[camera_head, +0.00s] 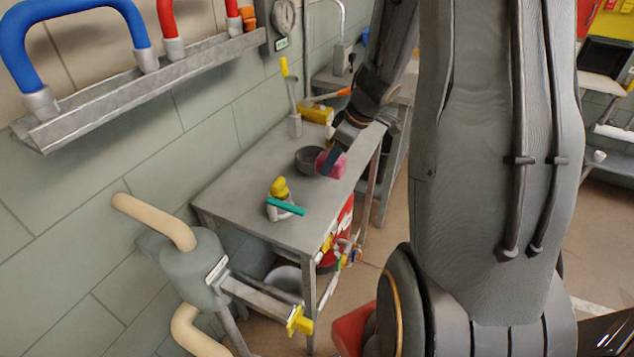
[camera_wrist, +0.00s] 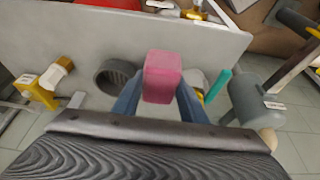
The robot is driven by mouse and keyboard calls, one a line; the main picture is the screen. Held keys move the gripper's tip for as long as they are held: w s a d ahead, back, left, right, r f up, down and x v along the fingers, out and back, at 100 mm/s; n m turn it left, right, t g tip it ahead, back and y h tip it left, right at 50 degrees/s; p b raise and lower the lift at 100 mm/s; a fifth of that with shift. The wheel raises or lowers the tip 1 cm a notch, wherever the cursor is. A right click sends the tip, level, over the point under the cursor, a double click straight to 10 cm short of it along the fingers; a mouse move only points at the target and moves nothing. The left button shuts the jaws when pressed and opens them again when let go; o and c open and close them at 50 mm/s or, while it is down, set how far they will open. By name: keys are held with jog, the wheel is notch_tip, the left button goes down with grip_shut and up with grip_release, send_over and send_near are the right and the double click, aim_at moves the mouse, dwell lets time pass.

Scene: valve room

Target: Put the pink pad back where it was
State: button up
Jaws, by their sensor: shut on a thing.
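The pink pad (camera_head: 336,164) is a small block over the grey workbench (camera_head: 248,172), near its right edge. My gripper (camera_head: 328,162) is shut on it from above. In the wrist view the pad (camera_wrist: 163,76) sits between the two blue-grey fingers of my gripper (camera_wrist: 158,102). A dark grey round dish (camera_head: 306,157) stands on the bench just left of the pad; it also shows left of the pad in the wrist view (camera_wrist: 113,77). I cannot tell whether the pad's underside touches the bench.
A white bottle with a yellow top and a teal bar (camera_head: 284,202) stands nearer on the bench. A yellow item (camera_head: 316,114) and an upright yellow-tipped lever (camera_head: 292,98) are at the back. A grey valve pipe (camera_head: 198,270) is beside the bench. The bench's left part is bare.

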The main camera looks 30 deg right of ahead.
jog(key=f, duration=0.2)
jog(key=f+b, duration=0.1)
jog(key=f, duration=0.2)
jog(key=shift+w+f, duration=0.4)
jog(key=shift+f+b, duration=0.7)
jog(key=shift+f, duration=1.35)
jog(key=shift+f, duration=0.1)
jog(key=o, duration=0.9)
